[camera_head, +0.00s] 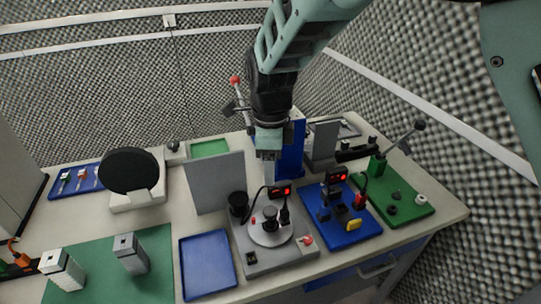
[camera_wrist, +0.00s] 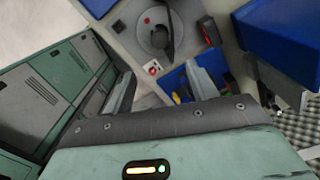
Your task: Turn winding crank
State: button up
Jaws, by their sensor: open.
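A grey station (camera_head: 275,258) stands at the front middle of the bench. It carries a pale disc (camera_head: 268,235) with a black knob, and the disc also shows at the top of the wrist view (camera_wrist: 150,25). I cannot tell for sure whether this is the winding crank. A slanted lever with a dark ball end (camera_head: 405,136) rises from a green block on the green board at right. My gripper (camera_head: 268,165) points down above and behind the grey station. In the wrist view its fingers (camera_wrist: 160,88) are spread and nothing shows between them.
A blue board (camera_head: 345,228) with small parts and a red display stands right of the station. A grey upright panel (camera_head: 215,180) and black round pad (camera_head: 128,168) stand left. A blue tray (camera_head: 205,266) is empty. A blue block (camera_head: 291,150) stands behind my gripper.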

jog(key=shift+r, duration=1.45)
jog(key=s+d+n+b, duration=0.1)
jog(key=s+d+n, duration=0.3)
jog(key=s+n, duration=0.4)
jog(key=s+d+n+b, duration=0.1)
jog(key=s+d+n, duration=0.3)
jog(key=s+n, duration=0.4)
jog(key=s+d+f+n+b, duration=0.1)
jog(key=s+d+n, duration=0.3)
jog(key=s+n, duration=0.4)
jog(key=n, duration=0.3)
jog(key=shift+s+y, duration=0.3)
jog(key=shift+s, duration=0.05)
